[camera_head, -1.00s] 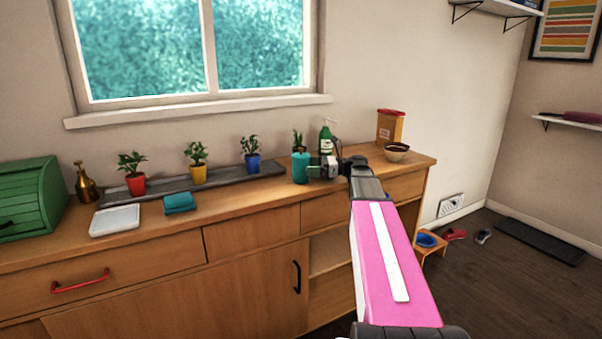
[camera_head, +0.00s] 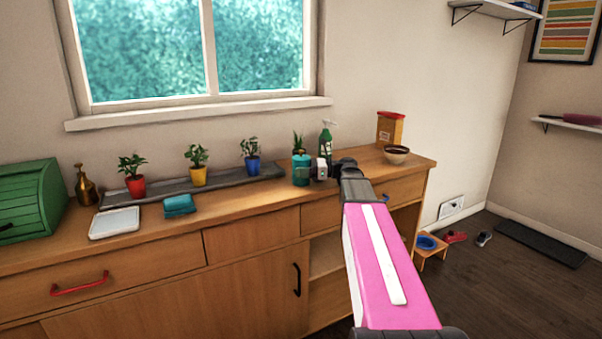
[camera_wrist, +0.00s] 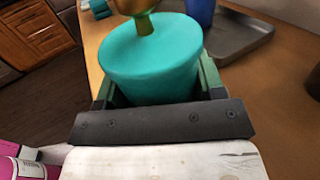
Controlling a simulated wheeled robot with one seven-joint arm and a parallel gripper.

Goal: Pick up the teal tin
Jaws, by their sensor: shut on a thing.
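The teal tin (camera_head: 301,172) stands upright on the wooden counter, in front of the right end of the grey tray. In the wrist view its round teal top (camera_wrist: 150,60) fills the middle, with a brass-coloured, knob-like piece (camera_wrist: 143,24) over its far part. My gripper (camera_head: 315,170) comes in from the right, low beside the counter top. In the wrist view its green fingers sit on either side of the tin, shut on it. The lower part of the tin is hidden there. I see no clear gap beneath the tin.
A green spray bottle (camera_head: 326,145) and a potted plant (camera_head: 298,143) stand close behind the tin. A teal cloth (camera_head: 179,206) lies to the left, with bare counter between.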

